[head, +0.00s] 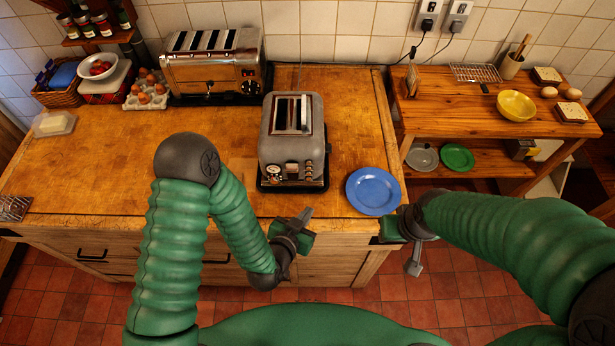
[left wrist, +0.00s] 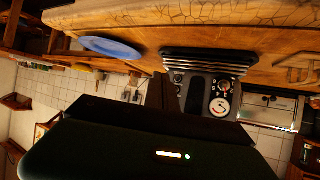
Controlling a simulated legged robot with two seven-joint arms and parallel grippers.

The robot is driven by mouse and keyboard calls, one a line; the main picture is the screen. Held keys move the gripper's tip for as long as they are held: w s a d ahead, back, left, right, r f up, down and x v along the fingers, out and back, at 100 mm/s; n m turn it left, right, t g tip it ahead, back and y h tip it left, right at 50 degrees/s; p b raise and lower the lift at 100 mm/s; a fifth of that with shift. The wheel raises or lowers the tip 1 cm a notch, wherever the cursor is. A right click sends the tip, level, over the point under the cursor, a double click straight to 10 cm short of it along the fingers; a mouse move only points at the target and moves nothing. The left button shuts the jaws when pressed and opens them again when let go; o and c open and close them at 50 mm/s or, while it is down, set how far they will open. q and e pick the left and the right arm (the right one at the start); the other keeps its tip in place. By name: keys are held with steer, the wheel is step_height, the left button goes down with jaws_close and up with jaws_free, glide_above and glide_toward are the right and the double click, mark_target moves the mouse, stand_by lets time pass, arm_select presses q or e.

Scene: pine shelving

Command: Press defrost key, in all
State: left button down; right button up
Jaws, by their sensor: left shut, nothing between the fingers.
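A grey two-slot toaster (head: 281,143) stands on the wooden counter. Its front faces me, with a round dial at left and a group of small keys at right. The left wrist view shows this toaster (left wrist: 197,98) upside down with its dial and keys; the key labels are too small to read. My left gripper (head: 305,215) is shut and empty, in front of the toaster near the counter's front edge, apart from the keys. Its dark fingers (left wrist: 161,92) also show in the left wrist view. My right gripper (head: 414,267) hangs low at right, off the counter; its jaw state is unclear.
A blue plate (head: 373,191) lies right of the toaster near the counter edge. A larger chrome toaster (head: 213,65) stands behind left, beside an egg tray (head: 147,91). A wooden side table (head: 455,110) with a yellow bowl (head: 516,106) stands at right.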

arm_select(q)
glide_toward(309, 174)
steer(key=shift+w+d+f, duration=1.55)
steer(key=shift+w+f, duration=0.2)
steer(key=shift+f, duration=0.6)
arm_select(e)
steer(key=shift+w+d+f, duration=0.1)
steer(key=shift+w+d, duration=0.1)
arm_select(q)
steer(key=shift+d, duration=0.15)
arm_select(e)
steer(key=shift+d, duration=0.1)
arm_select(q)
steer(key=shift+w, duration=0.1)
steer(key=shift+w+r, duration=0.1)
steer(key=shift+w, duration=0.25)
arm_select(e)
steer(key=shift+f, duration=0.1)
